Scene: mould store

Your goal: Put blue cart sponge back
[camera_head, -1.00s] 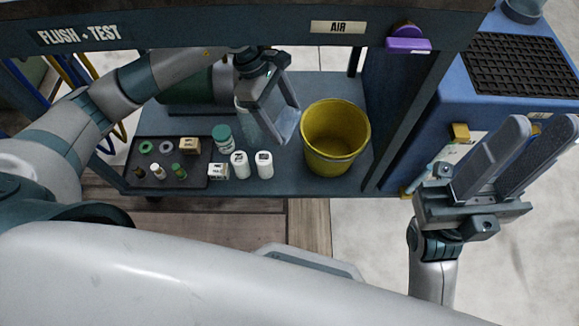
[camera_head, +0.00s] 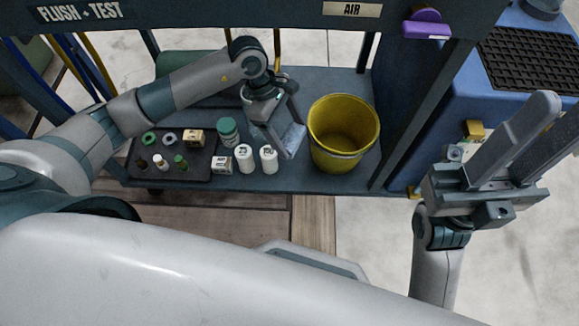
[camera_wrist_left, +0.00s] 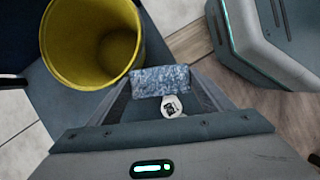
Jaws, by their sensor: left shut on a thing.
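A speckled blue sponge (camera_wrist_left: 160,81) is gripped between the fingertips of my left gripper in the left wrist view. In the head view the sponge (camera_head: 293,137) shows pale blue in my left gripper (camera_head: 288,141), just left of the yellow bucket (camera_head: 343,140). The bucket also shows in the left wrist view (camera_wrist_left: 62,60), apart from the sponge. I cannot tell whether the sponge touches the shelf (camera_head: 325,183). My right gripper (camera_head: 563,112) is open and empty, in front of the blue cart (camera_head: 425,120).
A dark tray (camera_head: 195,172) holds small parts. A purple sponge (camera_head: 428,24) sits at the upper right. A yellow block (camera_head: 474,130) is on the blue cart's side.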

